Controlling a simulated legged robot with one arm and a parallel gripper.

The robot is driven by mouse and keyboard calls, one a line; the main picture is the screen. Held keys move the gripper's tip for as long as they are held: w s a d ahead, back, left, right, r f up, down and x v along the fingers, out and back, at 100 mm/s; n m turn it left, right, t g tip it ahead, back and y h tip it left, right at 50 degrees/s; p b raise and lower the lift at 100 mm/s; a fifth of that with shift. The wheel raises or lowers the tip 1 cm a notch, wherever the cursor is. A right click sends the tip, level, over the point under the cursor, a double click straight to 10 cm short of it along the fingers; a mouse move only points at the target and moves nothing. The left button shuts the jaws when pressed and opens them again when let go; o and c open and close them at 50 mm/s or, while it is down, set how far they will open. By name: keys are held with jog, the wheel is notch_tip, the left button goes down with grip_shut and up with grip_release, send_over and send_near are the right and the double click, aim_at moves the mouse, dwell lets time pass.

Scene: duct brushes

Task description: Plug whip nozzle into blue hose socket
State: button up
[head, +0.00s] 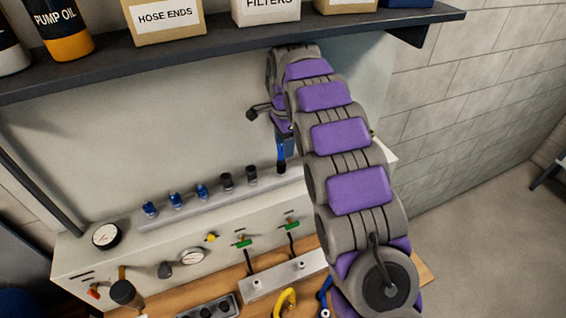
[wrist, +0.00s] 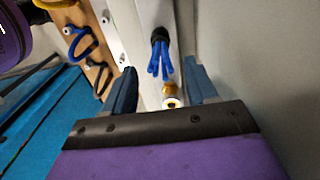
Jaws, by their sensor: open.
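The whip nozzle shows in the wrist view as a bundle of blue strands (wrist: 160,62) at a black holder, with a brass fitting (wrist: 171,89) and white ring nearer me. In the head view a blue piece (head: 281,146) stands over the last black holder on the rail, partly behind my arm. My gripper (wrist: 160,88) is open, one finger on each side of the brass fitting; I cannot tell if either touches. A blue hose (head: 325,294) curves at the bench's front; a blue loop (wrist: 84,42) shows on the wooden surface in the wrist view. Its socket is not clearly distinguishable.
A shelf (head: 220,47) with boxes and bottles overhangs the panel. The rail (head: 200,208) carries several blue and black holders. Gauges and green valves sit below. A yellow hose (head: 286,300) and a grey block (head: 285,277) are on the bench. A wall stands close at right.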

aim_at(281, 159)
jog(key=shift+a+f, duration=0.55)
jog(key=shift+a, duration=0.15)
jog(key=f+b, duration=0.1)
jog(key=f, duration=0.3)
jog(key=d+f+b, duration=0.1)
jog(key=f, duration=0.1)
jog(key=shift+f+b, duration=0.3)
jog(key=shift+f, duration=0.05)
jog(key=shift+a+f, duration=0.15)
jog(key=shift+f, duration=0.45)
jog(key=shift+a+f, duration=0.1)
jog(key=shift+a, duration=0.35)
jog(key=shift+d, duration=0.5)
jog(key=shift+s+a, duration=0.1)
jog(key=shift+a, duration=0.25)
jog(key=shift+d, duration=0.2)
jog(key=shift+c, duration=0.7)
grip_shut()
